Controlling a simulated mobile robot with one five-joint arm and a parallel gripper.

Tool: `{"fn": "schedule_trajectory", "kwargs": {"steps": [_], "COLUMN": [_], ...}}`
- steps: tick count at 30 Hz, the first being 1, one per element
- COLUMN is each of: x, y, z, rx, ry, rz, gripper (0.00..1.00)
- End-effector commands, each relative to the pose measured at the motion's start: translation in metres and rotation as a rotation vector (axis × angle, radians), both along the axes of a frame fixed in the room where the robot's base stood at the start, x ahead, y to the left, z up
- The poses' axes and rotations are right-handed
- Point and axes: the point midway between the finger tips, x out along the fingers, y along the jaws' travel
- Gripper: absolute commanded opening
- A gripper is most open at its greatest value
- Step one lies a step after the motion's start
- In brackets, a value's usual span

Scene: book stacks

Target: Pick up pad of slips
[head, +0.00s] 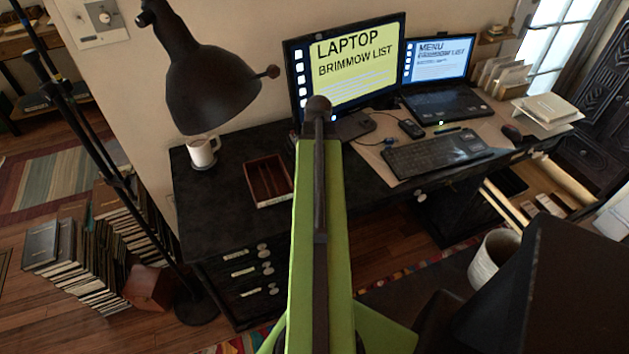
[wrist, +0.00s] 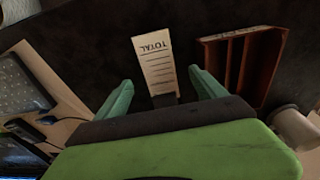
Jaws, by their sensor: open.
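The pad of slips (wrist: 154,61) is a narrow cream pad with the printed word TOTAL and ruled lines. It lies on the dark desk top in the wrist view. My gripper (wrist: 161,77) is open and empty, its two green fingers spread to either side of the pad's near end in the picture. I cannot tell how high the fingers are above the desk. In the head view my green arm (head: 320,240) reaches over the desk and hides the pad and the fingertips.
A red-brown compartment tray (head: 267,181) stands left of my arm in the head view, and close right of the pad in the wrist view (wrist: 240,66). A white mug (head: 202,151), a lamp (head: 205,85), a keyboard (head: 437,152) and screens (head: 347,65) surround the area.

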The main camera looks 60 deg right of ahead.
Motion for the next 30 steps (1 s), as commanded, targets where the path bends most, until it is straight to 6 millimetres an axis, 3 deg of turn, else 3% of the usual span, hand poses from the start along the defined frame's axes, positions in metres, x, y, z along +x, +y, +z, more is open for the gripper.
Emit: {"fn": "schedule_trajectory", "kwargs": {"steps": [1, 6, 14, 30], "x": [0.002, 0.005, 0.005, 0.005], "y": [-0.003, -0.007, -0.008, -0.008], "z": [-0.016, -0.043, -0.042, -0.042], "rx": [0.000, 0.000, -0.001, -0.001], "ry": [0.000, 0.000, 0.001, 0.000], "rz": [0.000, -0.001, -0.001, -0.002], "gripper": [0.80, 0.80, 0.80, 0.11]}}
